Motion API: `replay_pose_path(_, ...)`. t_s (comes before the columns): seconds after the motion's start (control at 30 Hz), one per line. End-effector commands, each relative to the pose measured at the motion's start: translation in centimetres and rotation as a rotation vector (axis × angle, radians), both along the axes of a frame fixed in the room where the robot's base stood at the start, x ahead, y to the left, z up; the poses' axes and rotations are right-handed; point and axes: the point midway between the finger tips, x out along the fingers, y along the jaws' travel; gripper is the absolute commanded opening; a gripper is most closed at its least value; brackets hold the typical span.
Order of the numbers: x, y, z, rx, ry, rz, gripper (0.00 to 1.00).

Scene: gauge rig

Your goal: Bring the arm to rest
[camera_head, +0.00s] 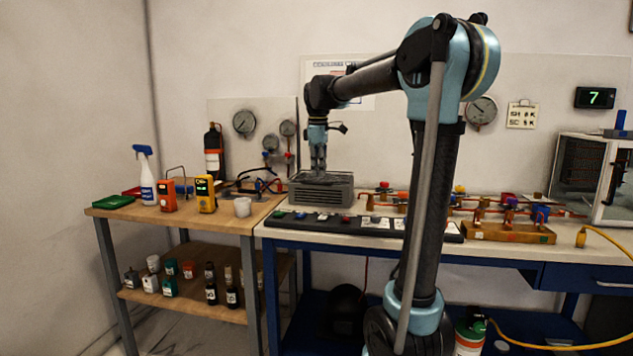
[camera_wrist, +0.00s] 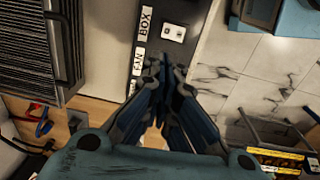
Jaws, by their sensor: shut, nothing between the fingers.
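My gripper (camera_head: 318,166) points down in the head view, just above or in front of the grey ribbed box (camera_head: 321,190) on the blue-framed bench. I cannot tell the exact gap between them. In the wrist view my gripper (camera_wrist: 165,72) is shut and empty, with its fingers drawn together over the black switch panel (camera_wrist: 152,62). The ribbed box (camera_wrist: 40,50) lies to the left of the fingers there. My arm is raised and bent, reaching out over the bench.
The wooden side table (camera_head: 240,225) carries a spray bottle (camera_head: 145,175), orange meter (camera_head: 167,196), yellow meter (camera_head: 206,194) and white cup (camera_head: 242,207). Valve pipework (camera_head: 510,215) stands at the bench's right. Wall gauges (camera_head: 245,123) hang behind. A yellow hose (camera_head: 545,346) crosses the floor.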

Motion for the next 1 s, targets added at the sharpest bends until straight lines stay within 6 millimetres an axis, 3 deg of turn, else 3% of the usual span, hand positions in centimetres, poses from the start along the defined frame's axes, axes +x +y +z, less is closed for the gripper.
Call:
replay_pose_path(0.17,-2.6,-2.1,-1.0,0.009,-0.009,-0.092,0.0)
replay_pose_path(0.47,-10.4,-7.4,-5.2,0.043,-0.039,-0.384,0.0)
replay_pose_path(0.77,-18.3,-11.5,-11.1,0.083,-0.067,-0.681,0.0)
replay_pose_path(1.0,-24.4,-13.8,-16.9,0.118,-0.09,-0.917,0.0)
